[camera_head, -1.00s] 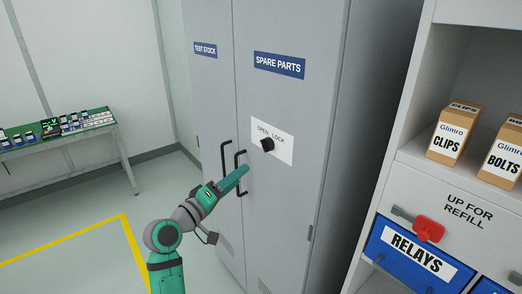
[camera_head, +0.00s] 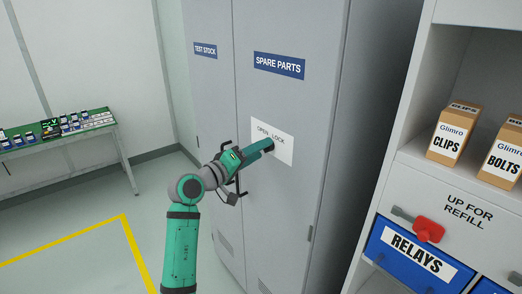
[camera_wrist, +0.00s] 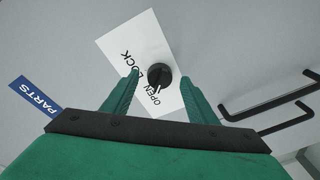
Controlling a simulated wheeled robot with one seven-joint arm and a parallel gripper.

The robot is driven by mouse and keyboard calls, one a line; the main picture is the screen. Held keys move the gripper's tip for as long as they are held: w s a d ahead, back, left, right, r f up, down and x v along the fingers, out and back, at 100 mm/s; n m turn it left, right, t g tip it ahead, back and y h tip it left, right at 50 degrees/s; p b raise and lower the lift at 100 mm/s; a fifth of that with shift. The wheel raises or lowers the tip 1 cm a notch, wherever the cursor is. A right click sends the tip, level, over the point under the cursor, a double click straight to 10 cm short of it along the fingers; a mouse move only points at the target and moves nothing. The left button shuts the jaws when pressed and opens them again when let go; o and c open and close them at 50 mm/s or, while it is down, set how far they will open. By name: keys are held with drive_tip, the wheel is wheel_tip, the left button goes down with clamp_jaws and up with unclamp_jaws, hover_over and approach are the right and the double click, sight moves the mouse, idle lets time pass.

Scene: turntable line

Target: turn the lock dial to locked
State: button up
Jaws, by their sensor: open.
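The black lock dial (camera_wrist: 159,75) sits on a white plate (camera_wrist: 131,45) marked OPEN and LOCK on the grey cabinet door. In the wrist view its pale pointer mark is on the side of the word OPEN. My green gripper (camera_wrist: 160,85) is open, with one finger on each side of the dial and a gap showing between each finger and the dial. In the head view my gripper (camera_head: 268,146) is at the plate and hides most of the dial. Whether the fingertips reach the door is hard to tell.
Two black door handles (camera_wrist: 268,100) are close to my gripper, partly hidden behind my arm in the head view. A white shelf unit (camera_head: 412,170) with boxes and blue bins stands at right. Open floor (camera_head: 60,230) lies at left.

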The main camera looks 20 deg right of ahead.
drive_tip(key=shift+w+d, duration=0.35)
drive_tip(key=shift+d, duration=0.3)
drive_tip(key=shift+c, duration=0.7)
drive_tip(key=c, duration=0.9)
drive_tip(key=shift+m, duration=0.4)
drive_tip(key=m+h, duration=0.1)
drive_tip(key=m, duration=0.5)
drive_tip(key=m+g+h, duration=0.1)
drive_tip(key=m, duration=1.1)
drive_tip(key=shift+w+a+f+g+h, duration=0.15)
drive_tip(key=shift+w+f+g+h, duration=0.15)
drive_tip(key=shift+w+h, duration=0.1)
drive_tip(key=shift+m, duration=0.5)
